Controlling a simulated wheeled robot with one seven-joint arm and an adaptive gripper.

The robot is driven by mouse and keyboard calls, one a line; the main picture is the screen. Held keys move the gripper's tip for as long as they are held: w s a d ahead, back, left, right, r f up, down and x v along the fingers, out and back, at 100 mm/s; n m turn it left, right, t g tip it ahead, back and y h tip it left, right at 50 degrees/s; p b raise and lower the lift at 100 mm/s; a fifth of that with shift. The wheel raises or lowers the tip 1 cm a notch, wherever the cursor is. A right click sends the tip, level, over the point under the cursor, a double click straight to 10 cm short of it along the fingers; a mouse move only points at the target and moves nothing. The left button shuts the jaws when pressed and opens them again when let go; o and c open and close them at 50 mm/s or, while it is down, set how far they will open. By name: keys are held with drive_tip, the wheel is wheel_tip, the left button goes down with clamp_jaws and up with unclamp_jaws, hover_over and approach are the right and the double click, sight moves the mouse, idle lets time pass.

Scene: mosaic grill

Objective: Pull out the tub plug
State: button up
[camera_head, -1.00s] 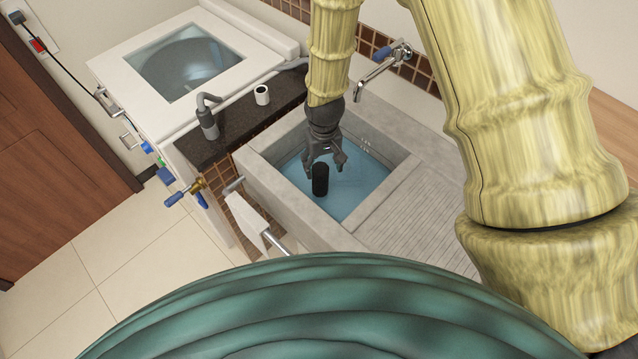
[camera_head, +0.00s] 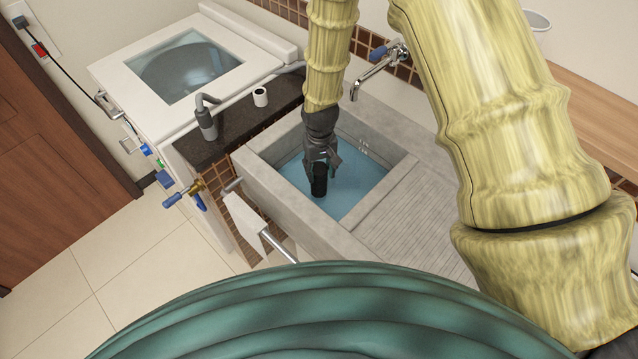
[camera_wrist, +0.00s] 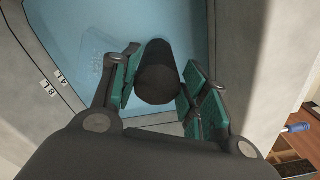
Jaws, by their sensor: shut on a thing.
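The tub (camera_head: 272,187) is a grey stone basin with blue water in it. A black cylindrical plug (camera_head: 319,181) stands upright in the water. It also shows in the wrist view (camera_wrist: 158,72), between my fingers. My gripper (camera_head: 321,166) is down inside the tub, with its fingers on both sides of the plug's upper part, shut on it. In the wrist view the green finger pads (camera_wrist: 155,88) flank the plug. The plug's lower end and the drain are hidden under it and the water.
The tub's stone walls surround my gripper closely. A chrome tap (camera_head: 372,76) juts from the tiled wall behind. A ribbed drainboard (camera_head: 410,220) lies to the right.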

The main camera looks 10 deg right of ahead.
drive_tip(key=shift+w+a+f, duration=0.1)
drive_tip(key=shift+w+f, duration=0.3)
drive_tip(key=shift+w, duration=0.05)
drive_tip(key=shift+w+f, duration=0.2)
clamp_jaws()
drive_tip(key=shift+s+r, duration=0.2)
drive_tip(key=shift+s, duration=0.05)
drive_tip(key=shift+w+r, duration=0.2)
drive_tip(key=shift+w, duration=0.1)
drive_tip(key=shift+r, duration=0.1)
drive_tip(key=shift+s+r+p, duration=0.15)
drive_tip(key=shift+r+p, duration=0.05)
drive_tip(key=shift+p, duration=0.2)
drive_tip(key=shift+r, duration=0.15)
drive_tip(key=shift+r+p, duration=1.2)
drive_tip(key=shift+r, duration=0.5)
